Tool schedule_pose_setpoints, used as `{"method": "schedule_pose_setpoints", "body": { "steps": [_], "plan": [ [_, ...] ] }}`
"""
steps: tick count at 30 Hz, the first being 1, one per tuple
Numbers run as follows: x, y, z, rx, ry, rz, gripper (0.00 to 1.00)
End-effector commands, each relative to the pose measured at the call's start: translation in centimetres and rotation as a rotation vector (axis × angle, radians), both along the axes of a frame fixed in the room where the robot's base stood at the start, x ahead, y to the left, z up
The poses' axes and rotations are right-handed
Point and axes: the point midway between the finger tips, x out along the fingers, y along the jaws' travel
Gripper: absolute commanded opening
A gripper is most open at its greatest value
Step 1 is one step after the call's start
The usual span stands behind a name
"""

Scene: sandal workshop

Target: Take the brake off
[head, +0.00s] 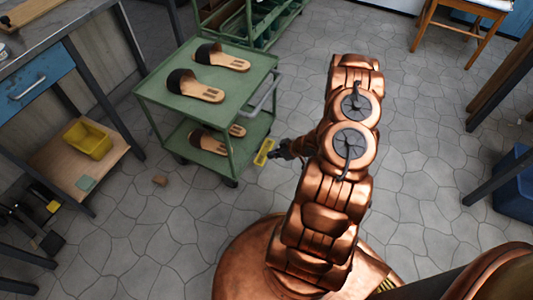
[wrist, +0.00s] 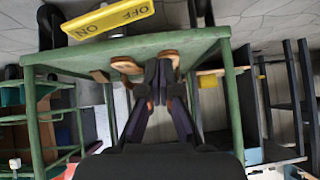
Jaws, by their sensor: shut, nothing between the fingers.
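The green two-shelf trolley (head: 150,92) stands left of centre in the head view, with sandals (head: 222,58) on its top and lower shelves. A yellow brake plate (head: 263,152) sits low at its right side. In the wrist view the yellow plate (wrist: 107,20) shows upside-down lettering, OFF and ON, at the upper left. My gripper (head: 287,150) is low beside the plate, just to its right. In the wrist view my gripper (wrist: 160,72) has its fingers together with nothing between them, apart from the plate in the picture. Whether they touch anything is unclear.
A workbench (head: 50,48) with a blue drawer and a yellow bin (head: 88,139) stands at the left. Another green rack (head: 245,20) stands behind the trolley.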

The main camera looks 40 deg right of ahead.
Motion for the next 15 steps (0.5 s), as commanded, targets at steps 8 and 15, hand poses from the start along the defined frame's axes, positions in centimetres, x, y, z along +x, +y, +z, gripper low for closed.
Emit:
{"method": "schedule_pose_setpoints", "body": {
  "steps": [8,15],
  "plan": [
    [-1.4,-0.4,1.5,-0.001,-0.001,0.000,0.00],
    [-1.5,-0.4,1.5,-0.001,0.001,0.001,0.00]
  ]
}}
